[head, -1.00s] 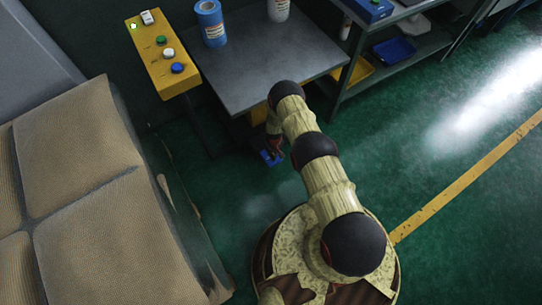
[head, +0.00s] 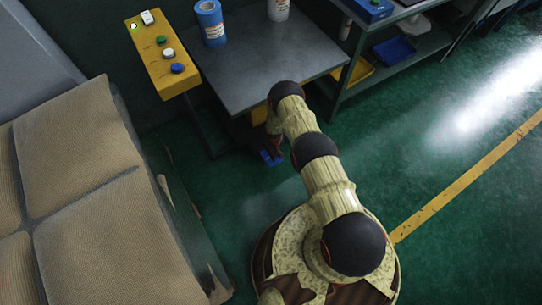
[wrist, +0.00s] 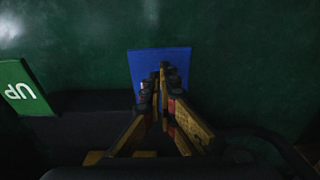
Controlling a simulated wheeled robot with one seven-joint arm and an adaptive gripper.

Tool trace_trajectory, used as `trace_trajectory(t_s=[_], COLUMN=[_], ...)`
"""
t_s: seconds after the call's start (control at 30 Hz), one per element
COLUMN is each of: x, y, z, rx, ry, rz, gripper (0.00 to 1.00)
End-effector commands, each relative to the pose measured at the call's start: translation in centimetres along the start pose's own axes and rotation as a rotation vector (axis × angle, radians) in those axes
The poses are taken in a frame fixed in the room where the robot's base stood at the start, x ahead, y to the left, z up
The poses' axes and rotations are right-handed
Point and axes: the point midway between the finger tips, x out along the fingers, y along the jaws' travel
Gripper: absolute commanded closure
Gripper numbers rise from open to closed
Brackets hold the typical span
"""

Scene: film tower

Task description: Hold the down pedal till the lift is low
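The blue pedal (head: 271,158) is on the floor at the front of the lift table, and it fills the middle of the wrist view (wrist: 160,61). My gripper (head: 275,150) points down at it. In the wrist view its fingertips (wrist: 163,72) are together, with nothing visible between them, and overlap the blue pedal. I cannot tell how far the pedal is pressed. A green pedal marked UP (wrist: 23,88) is to the left. The lift's grey top (head: 262,75) stands above the floor, with its legs partly in shadow.
A blue roll (head: 210,24) and a white bottle (head: 278,9) stand on the lift top. A yellow button box (head: 161,55) is at its left. A shelf unit (head: 425,48) stands right. Tan padded blocks (head: 80,155) fill the left. Green floor is open at right.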

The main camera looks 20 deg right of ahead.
Motion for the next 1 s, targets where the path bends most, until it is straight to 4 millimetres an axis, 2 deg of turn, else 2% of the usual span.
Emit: trace_trajectory(t_s=[1.0], x=[3.7], y=[0.0], z=[0.0], rx=[0.000], ry=[0.000], rz=[0.000], gripper=[1.00])
